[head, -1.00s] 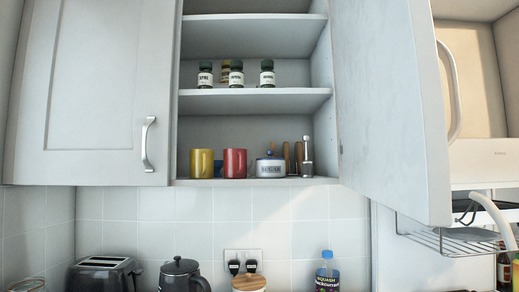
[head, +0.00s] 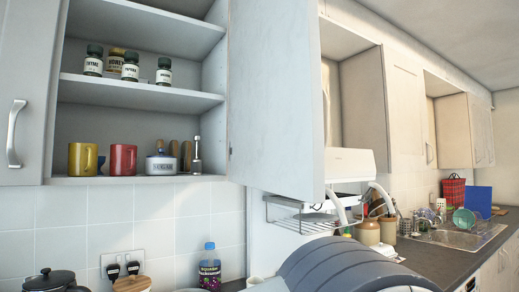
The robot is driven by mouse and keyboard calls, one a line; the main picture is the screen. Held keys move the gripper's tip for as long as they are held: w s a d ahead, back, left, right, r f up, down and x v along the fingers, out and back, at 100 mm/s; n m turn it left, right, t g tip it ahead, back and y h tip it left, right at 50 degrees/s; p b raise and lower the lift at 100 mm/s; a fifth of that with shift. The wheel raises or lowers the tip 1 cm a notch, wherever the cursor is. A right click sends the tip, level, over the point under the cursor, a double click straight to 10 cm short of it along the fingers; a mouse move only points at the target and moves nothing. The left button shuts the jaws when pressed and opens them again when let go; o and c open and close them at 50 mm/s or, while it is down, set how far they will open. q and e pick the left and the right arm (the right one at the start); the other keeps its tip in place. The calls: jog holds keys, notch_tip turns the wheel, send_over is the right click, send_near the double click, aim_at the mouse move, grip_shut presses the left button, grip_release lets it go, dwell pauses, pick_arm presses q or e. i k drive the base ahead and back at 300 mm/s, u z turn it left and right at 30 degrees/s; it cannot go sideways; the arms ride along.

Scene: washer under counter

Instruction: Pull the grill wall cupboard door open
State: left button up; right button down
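A pale grey wall cupboard door (head: 275,95) stands wide open in the middle of the head view and hides part of what is behind it. To its right, above the white grill unit (head: 352,164), is a recess with a beige side panel (head: 364,103). A further cupboard door (head: 405,105) with a handle low on its right side is beyond that. I cannot tell for certain which door is the grill cupboard's. A grey rounded part of mine shows at the bottom. Neither gripper is in view.
The open cupboard (head: 140,95) at left holds jars, a yellow mug (head: 82,159), a red mug (head: 123,159) and a sugar pot (head: 161,164). A wire rack (head: 300,220) juts out below the grill unit.

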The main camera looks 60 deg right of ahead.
aim_at(278, 129)
jog(key=k, duration=1.1)
jog(key=u, duration=0.15)
